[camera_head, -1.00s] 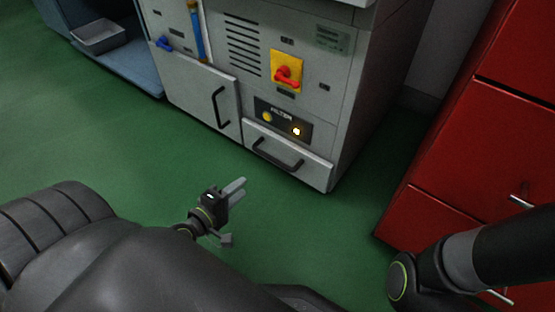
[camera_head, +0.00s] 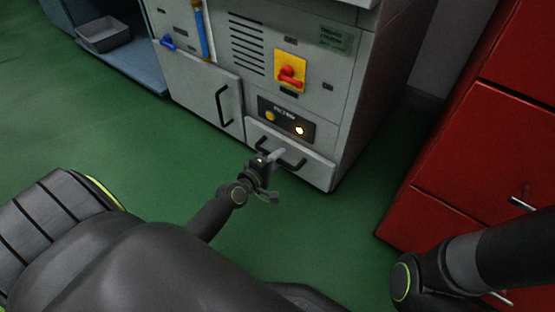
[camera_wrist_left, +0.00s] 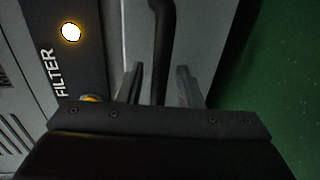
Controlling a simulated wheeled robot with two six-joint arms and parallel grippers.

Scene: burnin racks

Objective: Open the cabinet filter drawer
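The grey filter drawer (camera_head: 316,170) is low on the front of the grey cabinet, under a black FILTER panel (camera_head: 287,119), and looks shut. Its black bar handle (camera_head: 294,165) is partly hidden by my left gripper (camera_head: 277,157). In the left wrist view, the handle (camera_wrist_left: 162,45) runs down between the two grey fingers of the left gripper (camera_wrist_left: 159,86). The fingers are apart, with gaps on both sides of the handle. My right arm shows at the lower right of the head view, but its gripper is out of view.
A cabinet door (camera_head: 200,95) with its own black handle is left of the drawer. A red switch (camera_head: 291,74) on a yellow plate sits above. A red cabinet (camera_head: 459,160) stands at the right. Green floor (camera_head: 290,235) is clear in front of the drawer.

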